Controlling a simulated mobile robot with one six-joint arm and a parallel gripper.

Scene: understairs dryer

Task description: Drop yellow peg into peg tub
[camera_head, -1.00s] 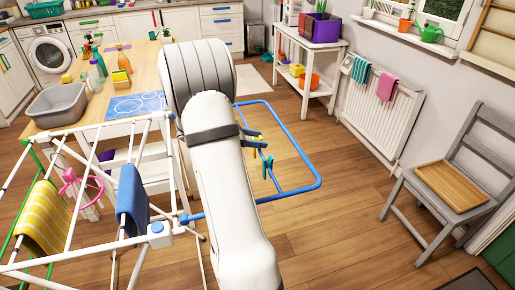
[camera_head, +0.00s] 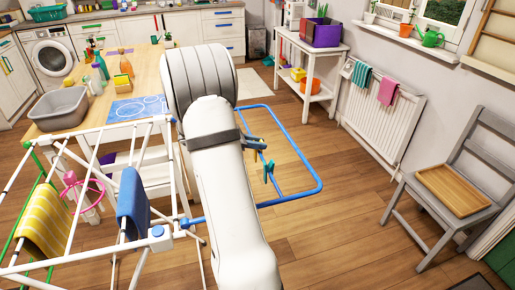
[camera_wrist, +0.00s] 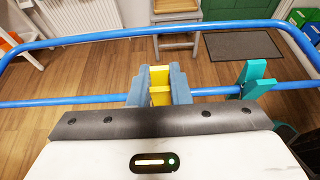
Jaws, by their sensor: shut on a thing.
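In the wrist view my gripper (camera_wrist: 159,90) is shut on a yellow peg (camera_wrist: 159,78), which stands between its two grey-blue fingers. The blue rail (camera_wrist: 60,103) of the drying rack passes right at the fingers; I cannot tell whether the peg still grips it. A teal peg (camera_wrist: 252,80) is clipped on the rail to the right of my gripper. In the head view my arm hides most of the gripper; a teal peg (camera_head: 268,170) shows beside it on the blue rail (camera_head: 318,170). I cannot make out the peg tub for certain.
The white drying rack (camera_head: 157,231) holds a yellow striped cloth (camera_head: 45,222) and a blue cloth (camera_head: 132,200). A wooden table (camera_head: 150,70) with a grey basin (camera_head: 60,108) stands behind it. A grey chair (camera_head: 440,200) is at right. The floor between is clear.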

